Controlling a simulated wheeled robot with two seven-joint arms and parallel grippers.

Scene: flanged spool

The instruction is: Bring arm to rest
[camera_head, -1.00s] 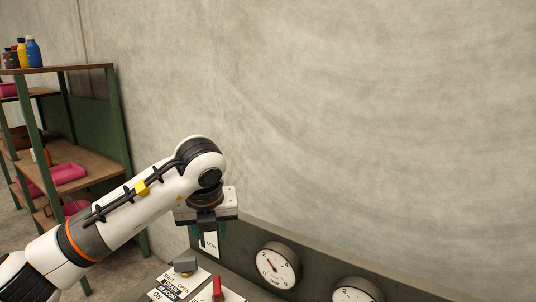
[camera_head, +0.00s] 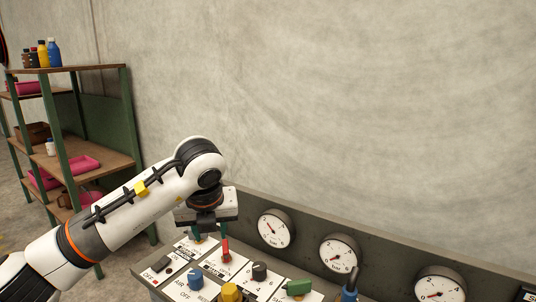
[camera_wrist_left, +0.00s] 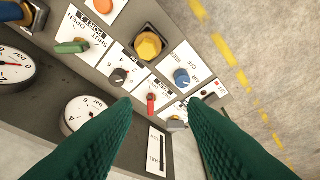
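My left gripper (camera_head: 211,238) hangs downward over the left part of a control panel (camera_head: 378,284). Its green fingers are spread apart with nothing between them in the left wrist view (camera_wrist_left: 160,103). A red-handled lever (camera_head: 226,252) on the panel lies close to the fingers in the head view. That lever (camera_wrist_left: 152,102) shows in the gap beyond the fingertips in the wrist view; I cannot tell the exact distance. My right gripper is not in view.
The panel carries a blue knob (camera_head: 195,280), a yellow knob (camera_head: 230,292), a green handle (camera_head: 298,287), a black knob (camera_head: 260,271) and several gauges, one (camera_head: 275,229) near the arm. A shelf (camera_head: 103,158) stands at left. A bare wall (camera_head: 370,110) rises behind.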

